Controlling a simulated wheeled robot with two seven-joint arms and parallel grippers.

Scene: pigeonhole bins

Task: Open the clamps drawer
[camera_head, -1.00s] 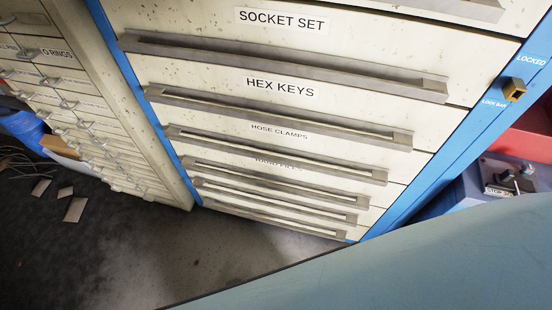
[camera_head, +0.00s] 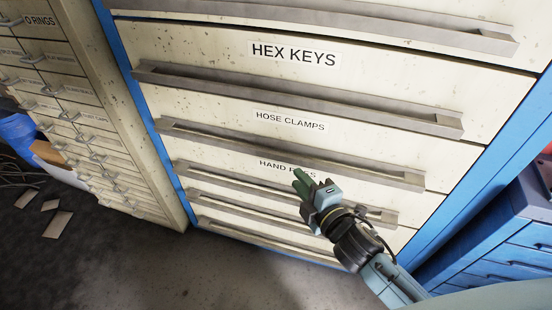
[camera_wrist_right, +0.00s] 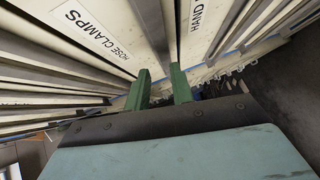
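The hose clamps drawer (camera_head: 355,138) is shut in the white cabinet, with a black-on-white HOSE CLAMPS label (camera_head: 290,121) and a long grey bar handle (camera_head: 240,140) below it. My right gripper (camera_head: 300,178) has green fingers and is in front of the cabinet, just below that handle and over the label of the drawer underneath. In the right wrist view its fingers (camera_wrist_right: 160,85) are apart, with the HOSE CLAMPS label to their left and a dark handle bar (camera_wrist_right: 152,25) ahead. I cannot tell whether the fingers straddle the bar. My left gripper is not in view.
The hex keys drawer (camera_head: 400,82) above and the hand files drawer below are shut, each with a similar handle. A small-drawer cabinet (camera_head: 80,110) stands to the left. A blue drawer unit (camera_head: 500,245) stands at the right. The floor in front is mostly clear.

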